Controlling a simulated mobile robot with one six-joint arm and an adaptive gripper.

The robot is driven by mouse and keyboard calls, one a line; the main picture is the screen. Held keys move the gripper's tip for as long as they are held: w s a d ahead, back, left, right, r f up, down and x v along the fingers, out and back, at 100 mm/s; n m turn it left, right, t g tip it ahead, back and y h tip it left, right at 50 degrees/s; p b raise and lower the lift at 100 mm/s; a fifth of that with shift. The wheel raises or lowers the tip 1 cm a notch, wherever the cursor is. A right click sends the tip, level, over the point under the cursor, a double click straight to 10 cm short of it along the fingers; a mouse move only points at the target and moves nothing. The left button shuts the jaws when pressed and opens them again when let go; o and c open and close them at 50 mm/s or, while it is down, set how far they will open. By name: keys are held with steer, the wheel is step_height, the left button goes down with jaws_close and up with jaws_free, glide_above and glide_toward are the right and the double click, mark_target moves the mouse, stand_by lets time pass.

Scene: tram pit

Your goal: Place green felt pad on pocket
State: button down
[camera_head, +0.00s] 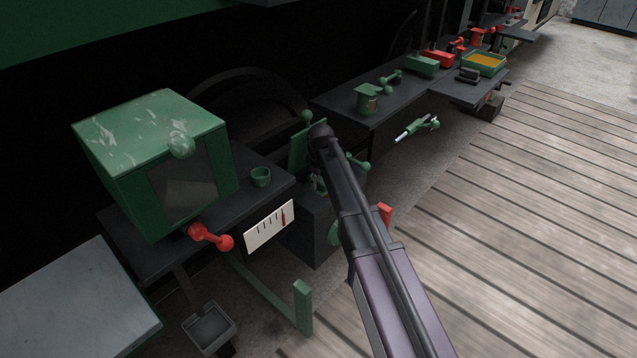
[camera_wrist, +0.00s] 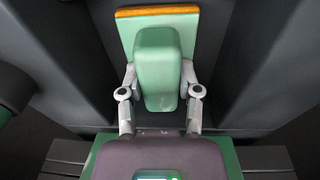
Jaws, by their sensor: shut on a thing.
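In the wrist view a pale green pad (camera_wrist: 128,35) with an orange strip along its top edge carries a rounded green block (camera_wrist: 158,55) on its near face. My gripper (camera_wrist: 158,85) is shut on this block, one finger on each side. In the head view my arm hides the gripper; a green plate (camera_head: 299,152), which may be the same pad, shows just left of the arm's far end. Dark grey walls (camera_wrist: 70,60) lie around the pad in the wrist view. I cannot tell which part is the pocket, or whether the pad touches anything.
A green box (camera_head: 130,165) with a glass front, a small green cup (camera_head: 261,177) and a red handle (camera_head: 210,237) are left of my arm. A dark bench (camera_head: 345,112) with green and red fittings runs behind. Plank floor (camera_head: 520,220) at right is clear.

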mark_target(320, 182)
steer(key=shift+c, duration=1.4)
jaws_free()
steer(key=shift+r, duration=0.1)
step_height(320, 182, up, 12)
steer(key=s+p, duration=0.1)
steer(key=p, duration=1.1)
steer(key=shift+d, duration=0.2)
steer(key=shift+s+d, duration=0.1)
steer(key=shift+s, duration=0.1)
steer(key=s+d+m+g, duration=0.1)
steer(key=s+d+m, duration=0.9)
steer(key=s+d, duration=1.2)
steer(key=s, duration=0.2)
steer(key=shift+s+d+f, duration=0.2)
steer(key=shift+s, duration=0.1)
